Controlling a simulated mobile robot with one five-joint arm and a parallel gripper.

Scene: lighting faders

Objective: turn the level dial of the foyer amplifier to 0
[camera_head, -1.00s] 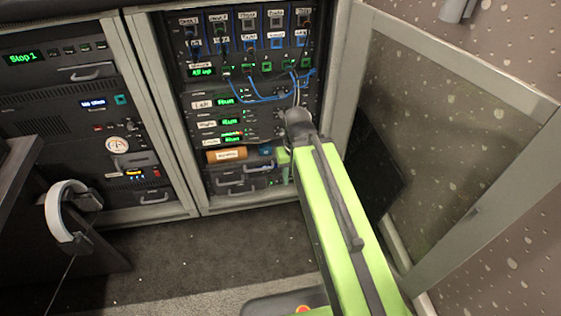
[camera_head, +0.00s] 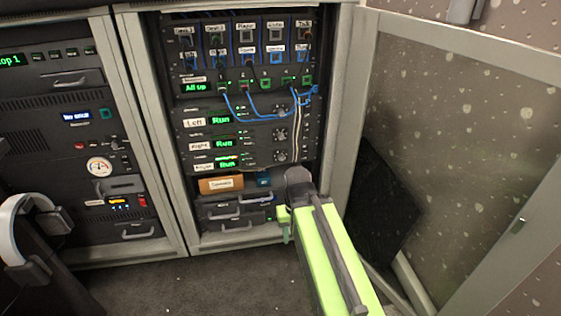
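Three amplifiers are stacked in the middle rack, labelled Left, Right and, blurred, what looks like Foyer. The foyer amplifier (camera_head: 227,164) is the lowest and shows green "Run". Its level dial (camera_head: 281,156) is the small dark round knob at its right end, and its setting is too small to read. My green arm reaches up from the bottom, and its dark joint lies just below and right of that dial. My gripper (camera_head: 286,222) shows only as a small green part left of the joint, below the amplifiers. Its fingers cannot be made out, and no contact with the dial shows.
Blue cables (camera_head: 262,110) and pale cables hang close to the dials. An orange box (camera_head: 221,184) and drawers with handles are below the amplifiers. An open glazed door (camera_head: 455,125) stands right of my arm. Headphones (camera_head: 25,235) hang at left. Dark floor in front is clear.

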